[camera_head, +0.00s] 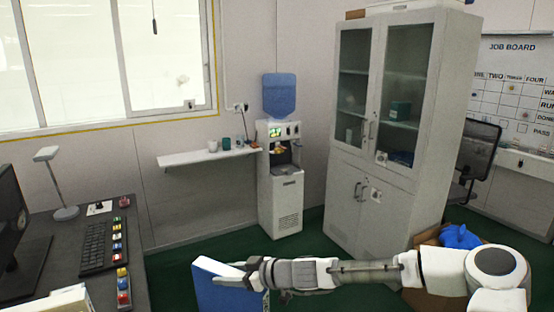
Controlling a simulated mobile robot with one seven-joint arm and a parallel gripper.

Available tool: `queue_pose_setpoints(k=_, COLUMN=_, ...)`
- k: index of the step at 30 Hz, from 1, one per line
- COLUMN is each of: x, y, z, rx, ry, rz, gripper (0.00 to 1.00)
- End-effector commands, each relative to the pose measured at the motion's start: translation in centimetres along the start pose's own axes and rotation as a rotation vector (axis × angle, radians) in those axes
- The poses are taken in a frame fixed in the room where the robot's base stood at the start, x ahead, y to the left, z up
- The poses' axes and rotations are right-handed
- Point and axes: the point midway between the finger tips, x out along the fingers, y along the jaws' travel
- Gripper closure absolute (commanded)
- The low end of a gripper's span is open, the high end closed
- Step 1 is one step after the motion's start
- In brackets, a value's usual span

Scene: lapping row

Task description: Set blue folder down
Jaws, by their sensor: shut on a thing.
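The blue folder (213,292) is at the bottom of the view, upright and slightly tilted, with a pale edge along its top. My gripper (238,277) is shut on the blue folder near its upper right part. My arm reaches in from the right. The folder's lower part is cut off by the frame edge. The folder is just right of the dark desk (45,250), and I see no contact between them.
The desk holds a keyboard (95,247), a row of coloured buttons, a lamp (62,185) and a monitor (12,225). A wall shelf (190,159), a water dispenser (280,195) and a cabinet (385,140) stand behind. Green floor lies between. A box with blue stuff (460,237) is at right.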

Motion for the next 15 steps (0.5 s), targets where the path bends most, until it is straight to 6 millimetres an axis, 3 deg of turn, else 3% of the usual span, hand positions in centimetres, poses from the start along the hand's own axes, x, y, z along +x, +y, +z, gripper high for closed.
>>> queue_pose_setpoints(k=15, x=-4.5, y=5.4, z=7.6, rx=0.146, ry=-0.002, rz=0.377, gripper=1.00)
